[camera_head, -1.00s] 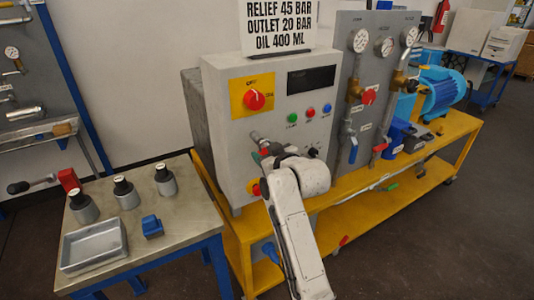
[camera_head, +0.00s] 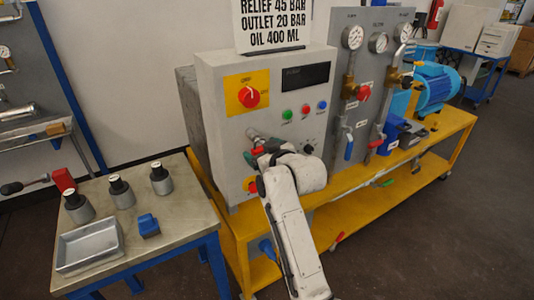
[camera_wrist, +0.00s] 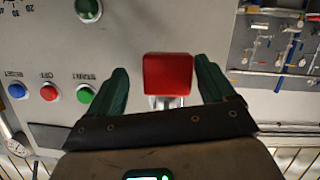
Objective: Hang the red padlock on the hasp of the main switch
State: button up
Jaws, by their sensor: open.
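A red padlock (camera_wrist: 168,75) lies between the fingers of my gripper (camera_wrist: 163,88) in the wrist view, with a bit of grey metal shackle below its body. The fingers are green and open, with a visible gap on the left of the padlock and a thin one on the right. In the head view my gripper (camera_head: 257,150) is at the front of the grey cabinet, below the main switch (camera_head: 249,96), a red knob on a yellow plate. The hasp cannot be made out. Whether the padlock hangs on anything cannot be told.
Green, red and blue buttons (camera_head: 305,109) are right of the switch. A red button on yellow (camera_head: 251,185) is below my gripper.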

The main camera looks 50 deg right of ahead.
jog(key=b+v, duration=0.1)
jog(key=v, duration=0.9)
jog(key=shift+s, duration=0.25)
jog(key=shift+r, duration=0.1)
jog(key=s+a+f+g+y, duration=0.1)
jog(key=s+a+f+g, duration=0.3)
jog(key=s+f, duration=0.5)
jog(key=s+a+f+g+y, duration=0.2)
jog(key=s+a+f+g, duration=0.2)
jog(key=s+f, duration=0.5)
jog(key=s+a+f+n+g+y, duration=0.1)
jog(key=s+a+f+g, duration=0.3)
jog(key=s+a+f, duration=0.3)
notch_tip(320, 180, down, 2)
jog(key=shift+s+a+f+g+y, duration=0.25)
jog(key=shift+s+g+y, duration=0.15)
jog(key=shift+s, duration=0.55)
dwell(0.3)
